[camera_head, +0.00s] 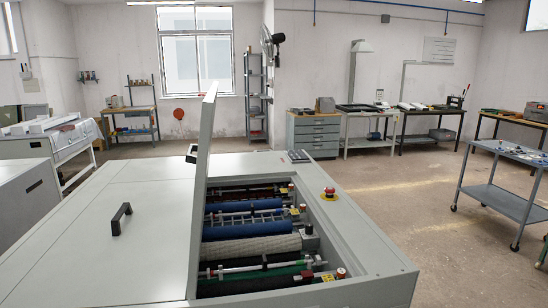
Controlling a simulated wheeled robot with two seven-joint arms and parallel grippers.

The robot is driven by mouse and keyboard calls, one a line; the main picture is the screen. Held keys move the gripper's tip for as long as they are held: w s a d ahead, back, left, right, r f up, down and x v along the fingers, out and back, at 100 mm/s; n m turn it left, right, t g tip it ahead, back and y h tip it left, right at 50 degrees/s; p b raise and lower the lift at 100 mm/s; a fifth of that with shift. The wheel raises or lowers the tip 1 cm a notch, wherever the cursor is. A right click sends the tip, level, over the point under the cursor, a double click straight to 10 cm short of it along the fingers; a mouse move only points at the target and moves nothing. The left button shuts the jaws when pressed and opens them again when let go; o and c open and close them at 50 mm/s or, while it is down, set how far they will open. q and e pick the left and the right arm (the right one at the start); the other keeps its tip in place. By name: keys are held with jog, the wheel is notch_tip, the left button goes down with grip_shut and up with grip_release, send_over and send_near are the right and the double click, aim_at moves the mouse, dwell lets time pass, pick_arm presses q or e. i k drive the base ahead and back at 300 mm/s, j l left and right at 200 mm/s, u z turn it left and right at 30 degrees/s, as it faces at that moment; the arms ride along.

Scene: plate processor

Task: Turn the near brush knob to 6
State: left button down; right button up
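The plate processor (365,255) stands in front of me with its lid (201,190) raised on the left of the open bay. Rollers lie across the bay: blue ones (240,225), a pale textured one (250,249) and a green one (275,273) nearest me. A small red-topped knob (341,272) sits at the near right end of the bay, beside a yellow tag (327,278). Another reddish knob (308,229) and a red one (303,208) sit farther back along the right side. Knob markings are too small to read. Neither gripper is in view.
A red mushroom button on a yellow base (330,194) stands on the processor's right top. A black handle (121,218) is on the left cover. A grey trolley (505,190) stands at right, with free floor (415,215) between.

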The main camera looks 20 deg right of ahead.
aim_at(309, 227)
jog(key=j+z, duration=0.5)
jog(key=j, duration=0.3)
jog(key=k+j+z, duration=0.1)
jog(key=j+z, duration=0.35)
jog(key=j, duration=0.4)
